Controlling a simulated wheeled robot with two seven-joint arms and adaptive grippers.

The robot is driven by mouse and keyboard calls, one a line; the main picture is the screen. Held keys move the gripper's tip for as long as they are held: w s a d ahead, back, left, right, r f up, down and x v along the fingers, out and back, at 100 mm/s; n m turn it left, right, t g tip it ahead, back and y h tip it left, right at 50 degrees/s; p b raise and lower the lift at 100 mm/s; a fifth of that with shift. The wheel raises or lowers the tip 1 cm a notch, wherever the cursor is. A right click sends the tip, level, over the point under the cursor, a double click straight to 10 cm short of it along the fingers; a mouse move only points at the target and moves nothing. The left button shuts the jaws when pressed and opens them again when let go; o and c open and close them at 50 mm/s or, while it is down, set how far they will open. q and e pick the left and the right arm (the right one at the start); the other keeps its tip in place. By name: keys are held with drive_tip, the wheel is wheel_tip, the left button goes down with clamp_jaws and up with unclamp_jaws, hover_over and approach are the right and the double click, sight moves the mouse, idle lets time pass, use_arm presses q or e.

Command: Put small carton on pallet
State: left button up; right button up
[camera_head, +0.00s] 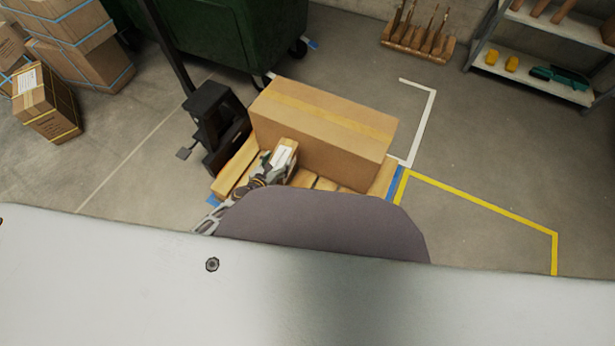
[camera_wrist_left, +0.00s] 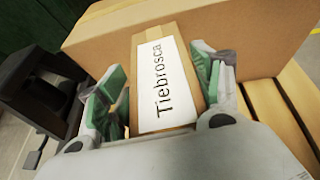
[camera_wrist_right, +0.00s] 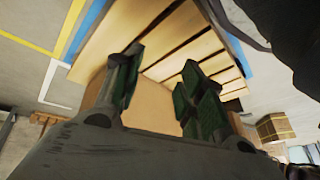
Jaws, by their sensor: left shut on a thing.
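The small carton (camera_head: 284,152), brown with a white "Tiebrosca" label, stands between the fingers of my left gripper (camera_head: 267,170). In the left wrist view the fingers are shut on the sides of the small carton (camera_wrist_left: 167,80). It is over the wooden pallet (camera_head: 325,185), close beside a large carton (camera_head: 322,128) standing there. I cannot tell whether its underside touches the slats. My right gripper (camera_wrist_right: 160,85) shows only in its own wrist view, fingers apart and empty, with the large carton (camera_wrist_right: 155,105) and pallet slats (camera_wrist_right: 185,45) beyond.
A black pallet-truck body (camera_head: 217,120) stands at the pallet's left end. A green bin (camera_head: 215,35) is behind it. Stacked cartons (camera_head: 85,50) stand at far left and a shelf (camera_head: 540,85) at upper right. Floor inside the yellow line (camera_head: 485,204) is clear.

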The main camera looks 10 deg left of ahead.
sight(285, 178)
use_arm(q)
drive_tip(key=shift+m+h, duration=0.4)
drive_tip(key=shift+m, duration=0.1)
drive_tip(key=f+b, duration=0.1)
drive_tip(key=f, duration=0.1)
drive_tip(key=d+f+b, duration=0.1)
drive_tip(key=f, duration=0.2)
drive_tip(key=f+b, duration=0.2)
drive_tip(key=f, duration=0.1)
drive_tip(key=shift+d, duration=0.4)
drive_tip(key=shift+d+f+b, duration=0.15)
drive_tip(key=shift+f+b, duration=0.2)
drive_tip(key=shift+f, duration=0.2)
use_arm(e)
wheel_tip(285, 178, up, 7)
drive_tip(key=a, duration=0.2)
drive_tip(key=shift+w+a+f+t+y, duration=0.15)
drive_tip(key=shift+w+a+t+y, duration=0.1)
drive_tip(key=shift+w+t+y, duration=0.15)
